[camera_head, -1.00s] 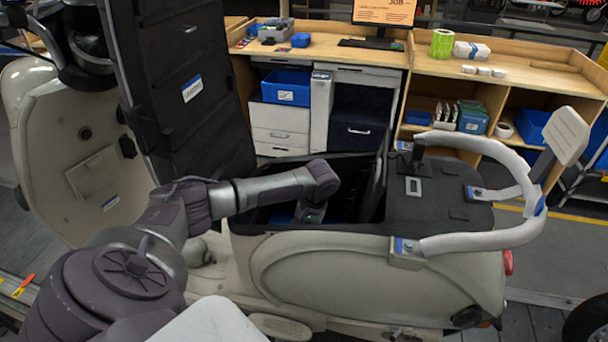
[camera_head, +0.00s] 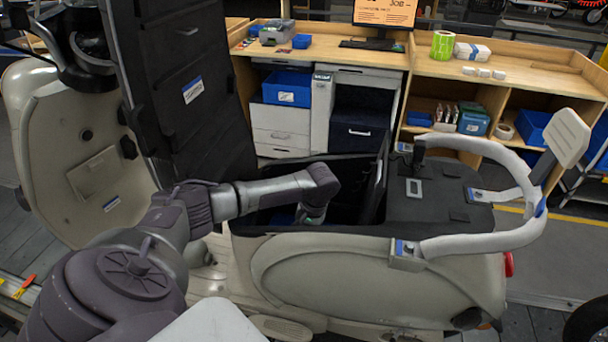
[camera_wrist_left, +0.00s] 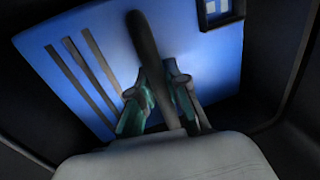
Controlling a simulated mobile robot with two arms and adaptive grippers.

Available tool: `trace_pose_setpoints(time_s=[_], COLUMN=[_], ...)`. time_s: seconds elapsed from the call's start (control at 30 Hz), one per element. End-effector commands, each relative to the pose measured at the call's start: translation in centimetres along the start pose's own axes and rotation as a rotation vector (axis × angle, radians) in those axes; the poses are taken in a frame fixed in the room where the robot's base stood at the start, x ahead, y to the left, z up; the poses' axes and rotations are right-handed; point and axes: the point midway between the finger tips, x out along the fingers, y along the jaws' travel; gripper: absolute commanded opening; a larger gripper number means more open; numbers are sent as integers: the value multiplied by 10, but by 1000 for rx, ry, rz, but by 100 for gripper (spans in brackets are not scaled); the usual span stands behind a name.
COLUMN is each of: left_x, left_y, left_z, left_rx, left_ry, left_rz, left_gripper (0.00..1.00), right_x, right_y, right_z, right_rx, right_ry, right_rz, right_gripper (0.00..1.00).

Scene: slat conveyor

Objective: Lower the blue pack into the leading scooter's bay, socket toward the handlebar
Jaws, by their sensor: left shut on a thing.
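The cream scooter (camera_head: 370,285) stands side-on across the head view, with its open dark bay (camera_head: 345,200) in the middle and its front shield and dark handlebar area at the left. My left arm reaches into the bay, and the left gripper (camera_head: 312,214) is low inside it. In the left wrist view the gripper (camera_wrist_left: 160,100) is shut on the dark handle strip of the blue pack (camera_wrist_left: 205,60). My right gripper is not visible.
A tall dark panel with a white label (camera_head: 192,90) stands left of the bay. A dark flap (camera_head: 376,185) rises at its right edge, beside the black rear deck (camera_head: 430,195) and pale grab rail (camera_head: 490,240). A wooden bench (camera_head: 510,80) is behind.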

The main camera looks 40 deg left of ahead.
Motion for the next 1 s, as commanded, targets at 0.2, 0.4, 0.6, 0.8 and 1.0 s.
trace_pose_setpoints(time_s=[0.2,0.4,0.6,0.8,1.0], left_x=[2,6,10,14,18], left_y=[1,2,3,4,4], left_z=[-2,-2,-2,-2,-2], left_rx=[-2,-1,-1,-2,-2], left_ry=[4,4,5,5,5], left_rz=[2,3,3,4,4], left_gripper=[0,0,0,0,0], right_x=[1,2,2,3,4], right_y=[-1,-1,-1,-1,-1], right_z=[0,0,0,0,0], right_rx=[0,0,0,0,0], right_ry=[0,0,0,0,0], right_rz=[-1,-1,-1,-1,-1], right_gripper=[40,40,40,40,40])
